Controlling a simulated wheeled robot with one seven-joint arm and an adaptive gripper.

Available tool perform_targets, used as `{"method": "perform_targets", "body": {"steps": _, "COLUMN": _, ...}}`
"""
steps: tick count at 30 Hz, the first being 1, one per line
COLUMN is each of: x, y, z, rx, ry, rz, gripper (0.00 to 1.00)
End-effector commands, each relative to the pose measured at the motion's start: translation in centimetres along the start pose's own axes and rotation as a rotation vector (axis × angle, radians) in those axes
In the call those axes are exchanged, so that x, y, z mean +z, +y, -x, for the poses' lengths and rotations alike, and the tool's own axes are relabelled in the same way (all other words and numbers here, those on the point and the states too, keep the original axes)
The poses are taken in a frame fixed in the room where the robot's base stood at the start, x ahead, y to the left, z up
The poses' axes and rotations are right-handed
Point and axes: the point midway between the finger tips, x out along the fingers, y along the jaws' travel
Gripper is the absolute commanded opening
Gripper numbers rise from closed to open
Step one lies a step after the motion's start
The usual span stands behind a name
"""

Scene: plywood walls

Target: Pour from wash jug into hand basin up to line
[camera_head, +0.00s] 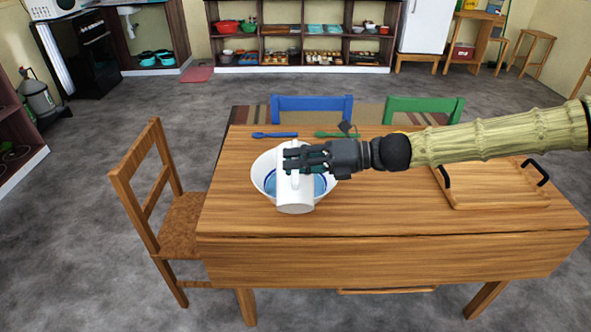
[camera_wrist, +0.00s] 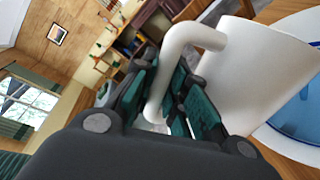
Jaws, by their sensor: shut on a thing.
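The white wash jug (camera_head: 295,195) is in front of and over the near part of the hand basin, and hides part of it. My gripper (camera_head: 292,158) is shut on the jug's handle (camera_wrist: 178,60), with its fingers around it in the wrist view. The jug's body (camera_wrist: 255,80) looks tilted there, but I cannot tell how far. The white hand basin (camera_head: 259,172) stands on the table, with blue water (camera_head: 321,184) and a darker blue line inside. The water also shows in the wrist view (camera_wrist: 303,112). The jug's mouth and any stream are hidden.
The wooden table (camera_head: 380,215) has a tray with black handles (camera_head: 490,190) at right. Blue (camera_head: 275,135) and green (camera_head: 336,134) utensils lie behind the basin. A wooden chair (camera_head: 150,190) stands at left; blue (camera_head: 312,104) and green (camera_head: 425,106) chairs stand behind.

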Motion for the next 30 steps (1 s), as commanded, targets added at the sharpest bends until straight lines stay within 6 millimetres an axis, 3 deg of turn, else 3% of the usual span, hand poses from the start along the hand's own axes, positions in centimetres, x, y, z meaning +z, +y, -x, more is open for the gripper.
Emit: {"method": "perform_targets", "body": {"steps": 30, "x": 0.68, "y": -0.09, "z": -0.07, "rx": 0.001, "ry": 0.01, "rz": -0.052, "gripper": 0.0}}
